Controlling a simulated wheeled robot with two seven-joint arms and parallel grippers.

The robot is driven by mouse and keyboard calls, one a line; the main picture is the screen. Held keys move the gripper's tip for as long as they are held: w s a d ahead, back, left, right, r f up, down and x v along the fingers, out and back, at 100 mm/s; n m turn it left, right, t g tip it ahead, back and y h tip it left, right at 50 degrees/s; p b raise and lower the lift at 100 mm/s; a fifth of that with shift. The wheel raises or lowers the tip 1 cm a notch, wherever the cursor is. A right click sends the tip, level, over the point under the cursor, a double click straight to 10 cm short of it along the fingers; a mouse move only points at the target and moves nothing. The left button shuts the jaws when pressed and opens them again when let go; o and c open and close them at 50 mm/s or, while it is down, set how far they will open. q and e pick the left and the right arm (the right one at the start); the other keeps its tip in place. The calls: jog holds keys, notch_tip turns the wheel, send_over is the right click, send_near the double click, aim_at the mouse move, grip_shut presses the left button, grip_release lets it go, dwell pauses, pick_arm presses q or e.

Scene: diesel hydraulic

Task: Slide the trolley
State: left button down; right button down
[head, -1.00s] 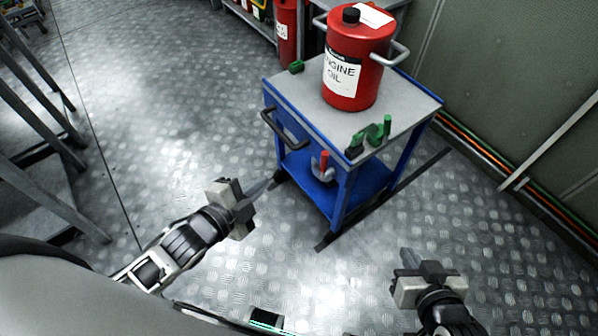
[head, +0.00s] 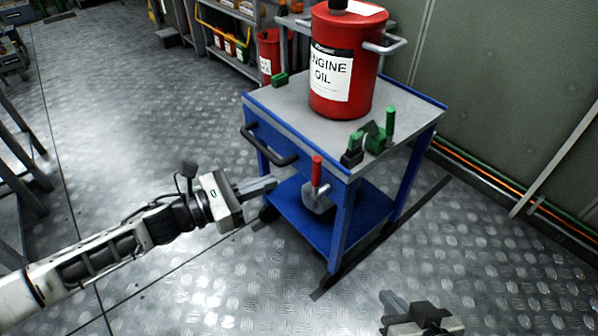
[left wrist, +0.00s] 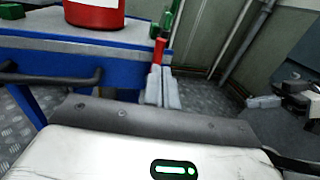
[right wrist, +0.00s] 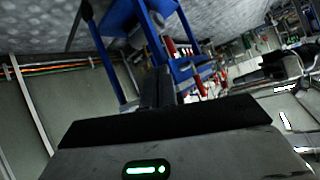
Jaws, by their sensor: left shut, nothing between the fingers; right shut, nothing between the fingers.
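The blue trolley with a grey top (head: 290,101) stands right of centre in the head view. Its dark handle (head: 270,150) sticks out on its left side. The trolley's side and handle (left wrist: 50,75) also fill the upper left of the left wrist view. My left gripper (head: 268,184) is shut and empty, close to the trolley's left side, below the handle. Whether it touches the trolley I cannot tell. My right gripper (head: 390,303) is shut and empty, low over the floor in front of the trolley. The trolley (right wrist: 125,40) also shows in the right wrist view.
A red engine oil can (head: 343,75) stands on the trolley top, with green clamp-like parts (head: 375,137) at its front corner. A red-handled lever (head: 316,172) is at the trolley's front. A dark floor rail (head: 400,215) runs under the trolley. Floor at left is open.

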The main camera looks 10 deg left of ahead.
aim_at(313, 166)
pick_arm(q)
jog(key=x, duration=0.8)
jog(key=shift+d+b, duration=0.1)
jog(key=shift+b, duration=0.2)
pick_arm(e)
jog(key=shift+a+r, duration=0.1)
jog(key=shift+r, duration=0.05)
